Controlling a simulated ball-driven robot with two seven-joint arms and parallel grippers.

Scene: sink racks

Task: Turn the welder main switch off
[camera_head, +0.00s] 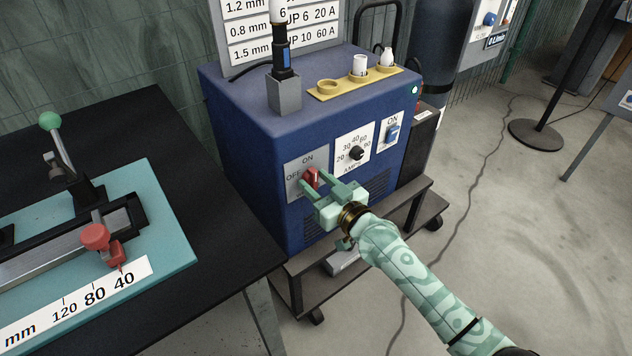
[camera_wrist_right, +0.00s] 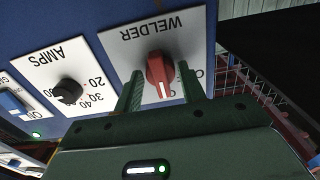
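The welder (camera_head: 290,130) is a blue box on a cart. Its main switch is a red knob (camera_head: 310,178) on a pale plate marked ON at the top and OFF at the left. In the right wrist view the plate is upside down, and the white line on the knob (camera_wrist_right: 160,76) points down the picture, towards the ON side. My right gripper (camera_head: 328,181) is at the plate, its fingers open (camera_wrist_right: 163,88) on either side of the knob. A gap shows between the knob and one finger; I cannot tell whether the other touches. My left gripper is not in view.
An amps dial (camera_head: 356,153) and a blue rocker switch (camera_head: 392,133) sit right of the main switch. A green lamp (camera_head: 414,90) is lit. A black table (camera_head: 200,190) with a teal clamp board (camera_head: 172,225) stands left. The floor at right is mostly clear.

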